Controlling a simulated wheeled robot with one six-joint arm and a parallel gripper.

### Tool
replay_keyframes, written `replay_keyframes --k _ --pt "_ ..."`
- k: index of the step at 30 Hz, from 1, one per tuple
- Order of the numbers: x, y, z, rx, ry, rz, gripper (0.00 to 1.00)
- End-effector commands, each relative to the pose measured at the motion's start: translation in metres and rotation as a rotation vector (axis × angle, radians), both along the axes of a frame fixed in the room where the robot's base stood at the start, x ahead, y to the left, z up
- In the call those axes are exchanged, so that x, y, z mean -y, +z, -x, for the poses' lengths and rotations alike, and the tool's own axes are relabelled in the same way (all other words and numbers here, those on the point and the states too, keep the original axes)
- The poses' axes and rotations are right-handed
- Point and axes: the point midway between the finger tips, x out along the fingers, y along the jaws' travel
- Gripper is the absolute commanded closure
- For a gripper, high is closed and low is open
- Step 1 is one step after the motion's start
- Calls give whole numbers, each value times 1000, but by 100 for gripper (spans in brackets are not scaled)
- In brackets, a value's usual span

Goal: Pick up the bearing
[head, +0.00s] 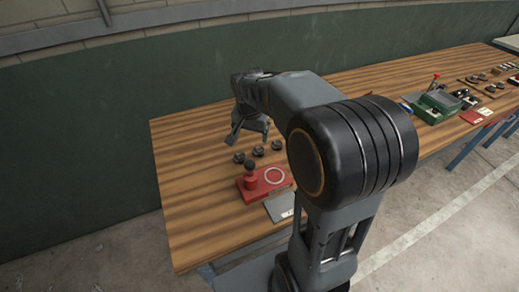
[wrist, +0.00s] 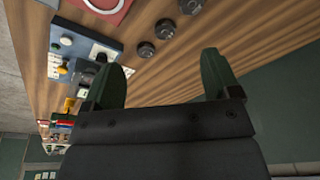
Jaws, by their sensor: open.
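Three small dark round parts that look like bearings stand in a row on the wooden bench (head: 185,205). In the head view they are the left part (head: 239,157), the middle part (head: 258,151) and the right part (head: 276,145). They also show as a row in the wrist view, with the middle one (wrist: 165,28) beyond my fingertips. I cannot tell which one is the task's bearing. My gripper (head: 247,130) is above the bench, behind the row. In the wrist view my gripper (wrist: 158,67) is open, with nothing between its fingers.
A red block (head: 250,192) with a dark knob and a pale ring stands in front of the row. A grey plate (head: 280,207) lies beside it. A green box (head: 437,103) and other items stand farther right. The green wall (head: 80,140) is behind; the bench's left end is clear.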

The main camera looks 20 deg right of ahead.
Motion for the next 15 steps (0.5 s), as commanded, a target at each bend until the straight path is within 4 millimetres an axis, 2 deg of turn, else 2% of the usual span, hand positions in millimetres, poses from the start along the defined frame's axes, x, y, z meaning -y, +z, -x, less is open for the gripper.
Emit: replay_keyframes --k 1,3,6,10,15 --pt "10 -7 -17 -20 -79 -5 17" --pt "21 -15 -36 -34 -185 -9 17" --pt "34 -28 -56 -52 -307 -12 17" --pt "44 -42 -73 -64 -408 -13 17" --pt "50 -66 -81 -73 -460 -12 17"
